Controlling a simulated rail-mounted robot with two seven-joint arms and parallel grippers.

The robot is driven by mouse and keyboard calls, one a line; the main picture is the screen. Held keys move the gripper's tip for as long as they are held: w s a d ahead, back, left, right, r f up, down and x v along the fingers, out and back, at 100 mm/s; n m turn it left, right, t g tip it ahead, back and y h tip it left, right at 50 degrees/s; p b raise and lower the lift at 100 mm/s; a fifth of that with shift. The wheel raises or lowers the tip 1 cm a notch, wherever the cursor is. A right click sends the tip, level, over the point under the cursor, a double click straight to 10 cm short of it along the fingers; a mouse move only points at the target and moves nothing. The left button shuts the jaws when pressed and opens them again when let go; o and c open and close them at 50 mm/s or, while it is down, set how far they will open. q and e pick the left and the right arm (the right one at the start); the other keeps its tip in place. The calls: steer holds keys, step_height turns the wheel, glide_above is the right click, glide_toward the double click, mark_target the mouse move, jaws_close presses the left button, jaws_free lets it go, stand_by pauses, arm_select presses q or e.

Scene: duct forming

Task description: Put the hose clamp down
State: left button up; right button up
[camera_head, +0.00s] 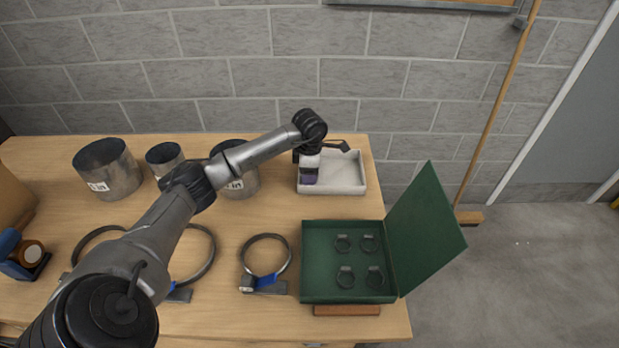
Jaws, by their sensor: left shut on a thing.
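My left gripper (309,165) is over the left part of the white tray (348,187) at the back right of the table. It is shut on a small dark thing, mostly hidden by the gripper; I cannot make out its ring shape. A thin dark piece (340,146) sticks out to the right of the wrist. Several small dark ring clamps (344,279) stand in the open green box (313,263). My right gripper is not in view.
The green lid (426,230) stands open on the box's right. Three metal ducts (118,177) stand along the back. A large ring (265,273) with a blue part and other large rings lie in front. A blue tape dispenser (12,268) is at the left. A broom leans at the wall.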

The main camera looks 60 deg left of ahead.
arm_select(q)
steer(key=shift+f, duration=0.95)
steer(key=shift+f, duration=0.1)
steer(key=o, duration=0.9)
step_height(320, 180, up, 10)
steer(key=shift+r+p, duration=0.25)
steer(key=shift+p, duration=0.85)
steer(key=shift+r, duration=0.9)
